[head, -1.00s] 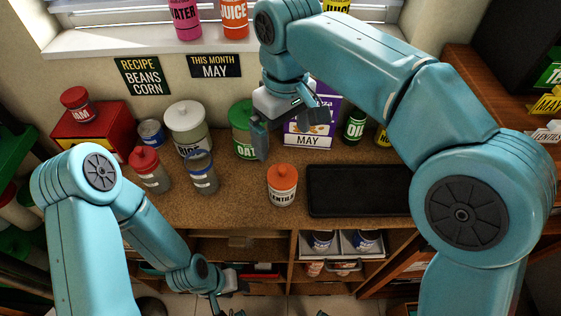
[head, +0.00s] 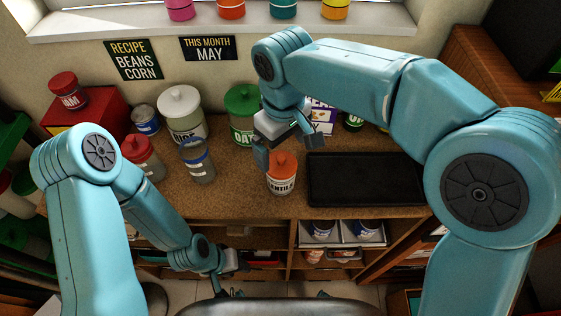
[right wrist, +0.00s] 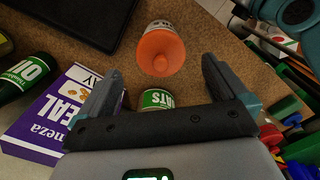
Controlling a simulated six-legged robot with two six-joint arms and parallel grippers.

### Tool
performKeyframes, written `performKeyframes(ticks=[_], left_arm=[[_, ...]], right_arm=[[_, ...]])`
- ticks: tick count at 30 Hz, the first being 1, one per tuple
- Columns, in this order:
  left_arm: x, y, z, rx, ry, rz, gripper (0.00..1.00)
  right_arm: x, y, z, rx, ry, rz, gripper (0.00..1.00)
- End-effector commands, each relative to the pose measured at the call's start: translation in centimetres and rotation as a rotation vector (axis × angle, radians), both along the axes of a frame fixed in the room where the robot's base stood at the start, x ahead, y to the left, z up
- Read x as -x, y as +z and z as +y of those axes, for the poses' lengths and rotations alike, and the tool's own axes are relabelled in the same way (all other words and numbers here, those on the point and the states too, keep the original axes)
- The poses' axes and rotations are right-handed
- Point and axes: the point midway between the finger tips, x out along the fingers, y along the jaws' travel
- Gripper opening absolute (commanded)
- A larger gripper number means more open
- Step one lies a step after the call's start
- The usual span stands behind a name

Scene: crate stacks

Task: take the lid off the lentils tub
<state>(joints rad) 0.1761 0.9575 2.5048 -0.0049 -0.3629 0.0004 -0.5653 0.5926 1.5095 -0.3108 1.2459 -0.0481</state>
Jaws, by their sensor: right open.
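The lentils tub (head: 281,184) stands upright on the brown counter, left of the black tray. Its orange lid (head: 285,163) with a round knob is on it. The lid also shows at the top middle of the right wrist view (right wrist: 158,50). My right gripper (head: 282,146) is open and empty, just behind and above the lid in the head view. In the right wrist view, the lid lies ahead of the gap between its fingers (right wrist: 162,70), apart from both. My left gripper (head: 230,290) hangs low in front of the shelves; its fingers are too small to read.
A black tray (head: 365,180) lies right of the tub. The oats tub (head: 243,118), rice tub (head: 183,116) and a blue-banded jar (head: 197,160) stand to the left. A purple cereal box (right wrist: 52,115) and an oil bottle (right wrist: 24,76) stand behind.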

Motion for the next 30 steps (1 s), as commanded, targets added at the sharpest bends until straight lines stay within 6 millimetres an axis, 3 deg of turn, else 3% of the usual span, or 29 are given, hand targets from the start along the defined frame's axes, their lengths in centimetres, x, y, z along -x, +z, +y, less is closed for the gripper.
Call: performKeyframes(ticks=[9, 17, 22, 30], left_arm=[[0.0, 0.7, 0.0, 0.0, 0.0, 0.0, 0.43], [0.0, 0.6, 0.0, 0.0, 0.0, 0.0, 0.43], [0.0, 0.6, 0.0, 0.0, 0.0, 0.0, 0.43], [0.0, 0.6, 0.0, 0.0, 0.0, 0.0, 0.43]], right_arm=[[-0.4, -4.5, 0.4, 0.002, -0.001, 0.004, 1.0], [-0.5, -4.8, 0.4, 0.0, -0.001, 0.001, 1.0], [-0.5, -4.8, 0.4, 0.0, 0.0, 0.001, 0.47], [-0.5, -4.8, 0.4, 0.0, 0.0, 0.001, 0.46]])
